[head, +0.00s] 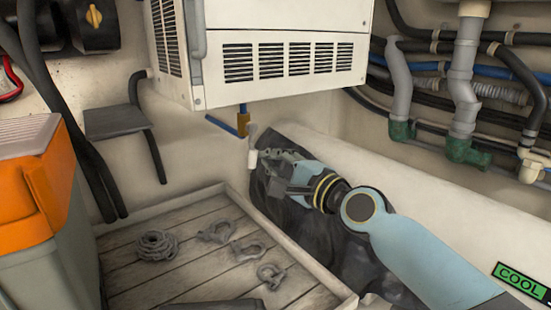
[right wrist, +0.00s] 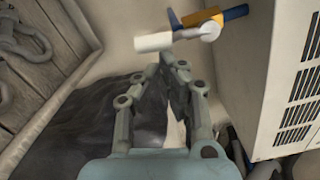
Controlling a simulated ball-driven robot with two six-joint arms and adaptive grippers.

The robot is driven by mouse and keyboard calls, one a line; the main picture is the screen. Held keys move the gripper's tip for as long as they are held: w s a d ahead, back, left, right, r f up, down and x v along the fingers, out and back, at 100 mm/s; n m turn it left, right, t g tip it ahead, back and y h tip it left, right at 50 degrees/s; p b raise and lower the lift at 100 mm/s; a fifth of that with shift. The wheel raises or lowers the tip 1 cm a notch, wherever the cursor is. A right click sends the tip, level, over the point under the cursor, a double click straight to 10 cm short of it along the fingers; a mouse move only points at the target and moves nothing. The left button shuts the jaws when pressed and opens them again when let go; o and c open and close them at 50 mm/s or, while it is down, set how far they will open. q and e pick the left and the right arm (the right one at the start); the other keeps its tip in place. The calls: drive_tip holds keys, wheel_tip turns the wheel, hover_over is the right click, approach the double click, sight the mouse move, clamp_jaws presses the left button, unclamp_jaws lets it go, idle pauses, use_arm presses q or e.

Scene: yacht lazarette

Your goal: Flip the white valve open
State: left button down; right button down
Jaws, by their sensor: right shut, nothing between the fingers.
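A small valve with a brass-coloured body (head: 243,124) sits on a blue pipe below the white cabinet. Its white grip (head: 252,158) hangs at the end of a grey lever. In the right wrist view the white grip (right wrist: 153,41) lies just beyond my fingertips, with the grey lever (right wrist: 210,30) to its right. My right gripper (head: 266,161) is shut and empty, its tips close to the grip; I cannot tell whether they touch. It also shows in the right wrist view (right wrist: 172,62). My left gripper is not in view.
The white vented cabinet (head: 270,50) hangs close above the valve. A dark bag (head: 318,238) lies below my right arm. A wooden tray (head: 130,268) with rope and shackles is at lower left. Pipes and hoses (head: 460,85) run along the right wall.

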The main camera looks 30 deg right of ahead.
sight(250, 162)
drive_tip(key=a+m, duration=0.1)
drive_tip(key=m, duration=0.1)
drive_tip(key=a+m+p, duration=0.1)
drive_tip(key=m, duration=0.1)
drive_tip(key=a+m+p, duration=0.1)
drive_tip(key=a+m, duration=0.1)
drive_tip(key=m, duration=0.1)
drive_tip(key=shift+s, duration=0.3)
drive_tip(key=shift+s+a+r+m+t+h+p, duration=0.15)
drive_tip(key=shift+a+r+m+p, duration=0.45)
drive_tip(key=shift+m, duration=0.8)
drive_tip(key=shift+a+r+m+t+h+p, duration=0.1)
drive_tip(key=shift+a+r+m+p, duration=0.15)
drive_tip(key=shift+a+m+p, duration=0.8)
drive_tip(key=shift+s+r+m+t+h+p, duration=0.15)
drive_tip(key=shift+r+m+p, duration=0.3)
drive_tip(key=shift+m, duration=1.3)
drive_tip(key=shift+w, duration=0.1)
